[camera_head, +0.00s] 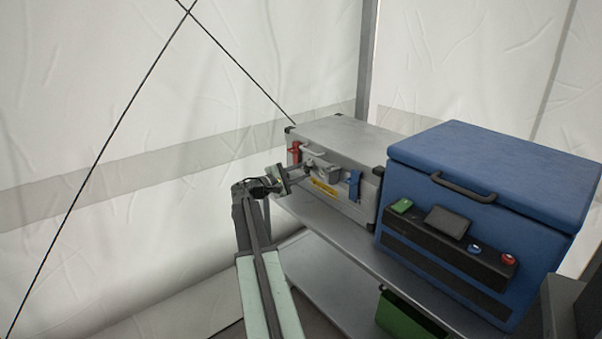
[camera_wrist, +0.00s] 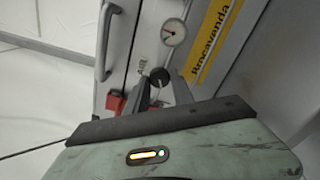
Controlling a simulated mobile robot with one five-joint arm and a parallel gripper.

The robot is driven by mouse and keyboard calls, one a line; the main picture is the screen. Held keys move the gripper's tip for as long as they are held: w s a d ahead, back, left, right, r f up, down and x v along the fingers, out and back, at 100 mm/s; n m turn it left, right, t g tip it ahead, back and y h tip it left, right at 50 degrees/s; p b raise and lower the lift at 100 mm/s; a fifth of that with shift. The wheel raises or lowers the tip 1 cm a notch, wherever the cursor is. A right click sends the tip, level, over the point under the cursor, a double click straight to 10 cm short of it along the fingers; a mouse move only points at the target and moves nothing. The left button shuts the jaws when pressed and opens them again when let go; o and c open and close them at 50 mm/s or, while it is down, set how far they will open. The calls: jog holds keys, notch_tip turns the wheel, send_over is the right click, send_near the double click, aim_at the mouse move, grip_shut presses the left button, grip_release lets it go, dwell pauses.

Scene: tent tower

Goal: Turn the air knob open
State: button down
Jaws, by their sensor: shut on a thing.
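The air knob (camera_wrist: 159,75) is a small round black knob on the front of the grey metal case, beside printing that seems to read "AIR". My gripper (camera_wrist: 162,86) reaches the case front, and its two fingers are closed on the knob in the wrist view. In the head view my gripper (camera_head: 308,170) touches the front of the grey case (camera_head: 340,135), and the knob is hidden there.
A red latch (camera_head: 295,152) and a blue latch (camera_head: 354,185) flank the case front. A yellow label (camera_wrist: 218,38) lies right of the gauge. A large blue cooler (camera_head: 490,185) stands to the right on the same metal shelf (camera_head: 335,232). A green box (camera_head: 405,318) is below.

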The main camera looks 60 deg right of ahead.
jog(key=shift+w, duration=0.1)
jog(key=c, duration=1.1)
grip_release()
jog(key=v, duration=0.7)
jog(key=shift+a, duration=0.4)
